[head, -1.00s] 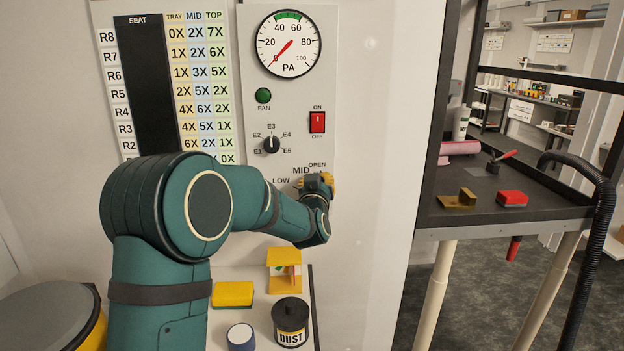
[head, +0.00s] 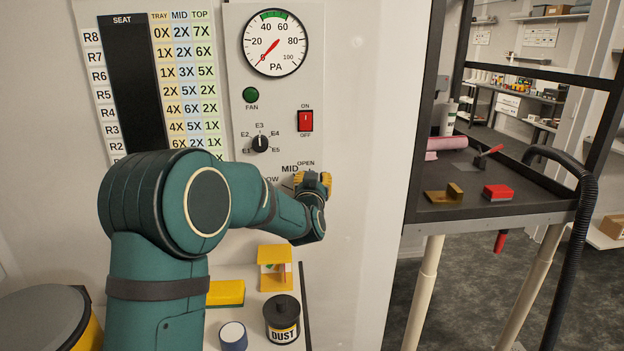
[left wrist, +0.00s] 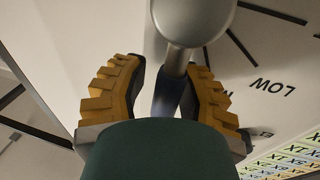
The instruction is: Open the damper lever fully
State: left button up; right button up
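The damper lever (left wrist: 173,75) shows in the left wrist view as a grey shaft running from a round grey hub (left wrist: 194,15). It points away from the LOW mark, past the partly covered MID label. My left gripper (left wrist: 166,82) has its yellow-backed fingers on either side of the shaft. A gap shows between the left finger and the shaft; the right finger is close to it, and contact is unclear. In the head view my left gripper (head: 313,184) is just below the OPEN label (head: 306,163) and hides the lever. My right gripper is not in view.
The pressure gauge (head: 275,43) reads near 0. Below it are a green fan lamp (head: 251,94), a red switch (head: 305,121) and a selector knob (head: 260,144). A dark cart (head: 500,206) is at right.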

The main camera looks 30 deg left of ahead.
pick_arm(q)
jog(key=shift+o, duration=1.4)
jog(key=shift+r, duration=0.1)
jog(key=shift+a, duration=0.15)
jog(key=shift+s, duration=0.15)
jog(key=v, duration=1.1)
jog(key=shift+s, duration=0.4)
